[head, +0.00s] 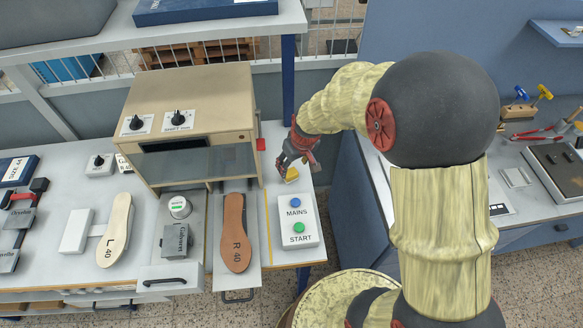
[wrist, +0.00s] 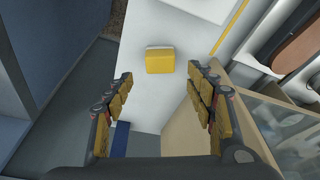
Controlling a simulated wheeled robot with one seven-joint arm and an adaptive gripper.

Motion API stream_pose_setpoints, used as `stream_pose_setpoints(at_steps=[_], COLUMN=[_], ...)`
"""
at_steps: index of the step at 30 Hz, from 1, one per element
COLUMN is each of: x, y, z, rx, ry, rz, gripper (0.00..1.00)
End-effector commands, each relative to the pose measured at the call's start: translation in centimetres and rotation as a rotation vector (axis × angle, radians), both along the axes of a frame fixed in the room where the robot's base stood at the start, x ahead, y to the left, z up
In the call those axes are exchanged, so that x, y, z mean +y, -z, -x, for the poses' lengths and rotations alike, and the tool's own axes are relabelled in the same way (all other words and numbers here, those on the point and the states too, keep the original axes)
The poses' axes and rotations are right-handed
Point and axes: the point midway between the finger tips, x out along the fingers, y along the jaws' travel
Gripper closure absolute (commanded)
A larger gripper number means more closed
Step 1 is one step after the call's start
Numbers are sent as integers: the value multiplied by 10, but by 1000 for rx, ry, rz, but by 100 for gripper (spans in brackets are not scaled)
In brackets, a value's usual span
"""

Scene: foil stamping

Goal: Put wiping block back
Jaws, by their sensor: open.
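The wiping block, a small yellow block with a pale edge (wrist: 160,61), lies on the white tabletop. In the head view the yellow block (head: 291,175) is behind the white MAINS/START button box (head: 298,222) and to the right of the beige press (head: 190,100). My gripper (head: 288,165) is just over and beside the block, partly covering that spot. In the wrist view my gripper (wrist: 161,80) is open and empty. The block is ahead of and between the fingertips, apart from them.
The press wall stands close on the gripper's left in the head view. A brown R 40 sole (head: 236,234) lies on a tray before the press. A tan L 40 sole (head: 115,231) lies farther left. The table's right edge is close to the block; a gap separates the right bench.

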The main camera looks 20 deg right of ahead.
Motion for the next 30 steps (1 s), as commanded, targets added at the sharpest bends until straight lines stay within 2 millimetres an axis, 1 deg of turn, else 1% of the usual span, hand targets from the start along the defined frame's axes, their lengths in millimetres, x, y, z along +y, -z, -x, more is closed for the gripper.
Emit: stream_pose_setpoints(at_steps=[1, 3, 6, 11, 14, 16, 17, 18, 20, 21, 23, 24, 27, 30], x=[-1, -1, -2, -2, -1, 1, 2, 4, 5, 6, 7, 7, 7, 6], y=[-12, -22, -33, -46, -71, -100, -115, -135, -165, -183, -207, -220, -244, -256], z=[1, 5, 8, 12, 19, 31, 39, 51, 72, 88, 114, 130, 171, 202], rx=[-5, -2, -2, -5, -22, -42, -53, -68, -92, -106, -128, -143, -174, -198], ry=[0, 0, 0, 1, 10, 22, 29, 39, 57, 69, 89, 102, 134, 162], rz=[0, 0, 0, 0, -2, -3, -5, -7, -8, -10, -11, -13, -15, -18], gripper=[45, 45, 45, 45, 45, 45, 45, 45, 45, 45, 45, 45, 45, 45])
